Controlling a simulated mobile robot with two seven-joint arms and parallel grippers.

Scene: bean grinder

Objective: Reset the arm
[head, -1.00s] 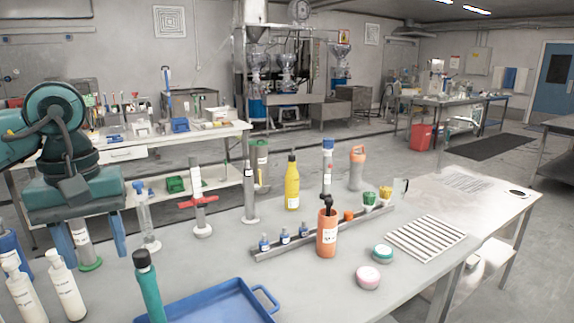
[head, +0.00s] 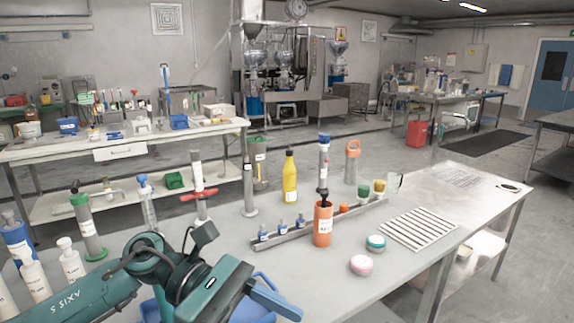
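My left arm comes in from the lower left, over the front of the near table. Its teal wrist and gripper (head: 278,296) are low in the head view, with the blue fingers pointing right. The fingers overlap in this view, so I cannot tell how far apart they are, and I see nothing clearly held. The arm covers most of the blue tray (head: 150,311). The teal bottle with a black cap is not visible now. My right gripper is not in view.
White pump bottles (head: 72,262) and a green-topped cylinder (head: 88,232) stand close behind my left arm. An orange container (head: 323,226), a pink-lidded jar (head: 361,265), a teal-lidded jar (head: 376,243) and a white ribbed rack (head: 418,228) are to the right. Table between gripper and pink jar is clear.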

